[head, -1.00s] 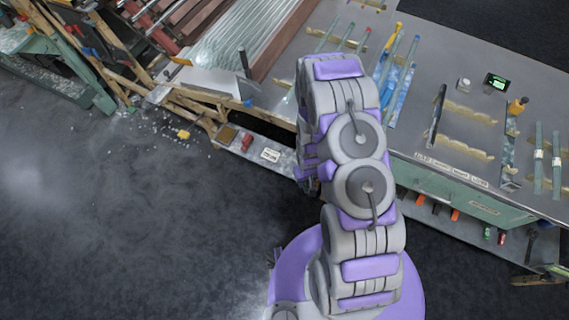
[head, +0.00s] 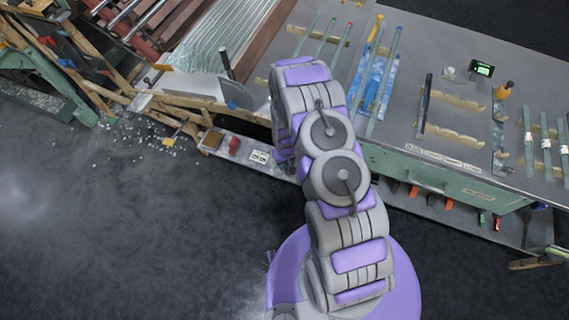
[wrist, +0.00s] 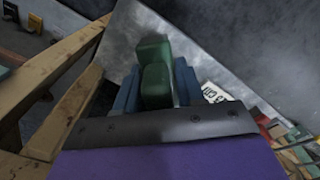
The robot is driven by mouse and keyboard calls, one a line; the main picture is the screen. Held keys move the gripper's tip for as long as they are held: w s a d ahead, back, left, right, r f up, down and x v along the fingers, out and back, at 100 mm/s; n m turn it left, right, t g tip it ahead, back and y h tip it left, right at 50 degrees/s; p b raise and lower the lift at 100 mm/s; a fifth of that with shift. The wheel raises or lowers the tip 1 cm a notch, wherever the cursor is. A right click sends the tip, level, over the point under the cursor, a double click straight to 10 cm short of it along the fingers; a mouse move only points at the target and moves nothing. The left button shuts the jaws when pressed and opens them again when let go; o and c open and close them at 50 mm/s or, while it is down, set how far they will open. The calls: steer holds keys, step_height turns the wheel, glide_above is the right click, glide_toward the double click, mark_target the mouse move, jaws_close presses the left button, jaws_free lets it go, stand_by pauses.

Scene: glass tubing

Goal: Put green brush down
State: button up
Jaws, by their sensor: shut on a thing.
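The green brush (wrist: 156,72) shows in the wrist view as a blocky green piece between the two blue fingers of my gripper (wrist: 158,88). My gripper is shut on it. A grey metal shelf (wrist: 215,62) lies beyond the brush, with a white label on it. I cannot tell whether the brush touches the shelf. In the head view my arm hides the gripper and the brush.
The low shelf holds a red item (head: 234,145) and a white label (head: 259,157). Wooden beams (wrist: 62,78) are close on the left in the wrist view. The grey bench top (head: 440,60) carries glass tubes and wooden rests. Glass shards lie on the floor.

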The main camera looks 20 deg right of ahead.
steer(key=shift+w+f, duration=0.15)
steer(key=shift+w, duration=0.9)
step_height(320, 180, down, 4)
steer(key=shift+r+b, duration=0.2)
steer(key=shift+b, duration=0.6)
steer(key=shift+r, duration=0.1)
steer(key=o, duration=0.9)
steer(key=shift+o, duration=0.2)
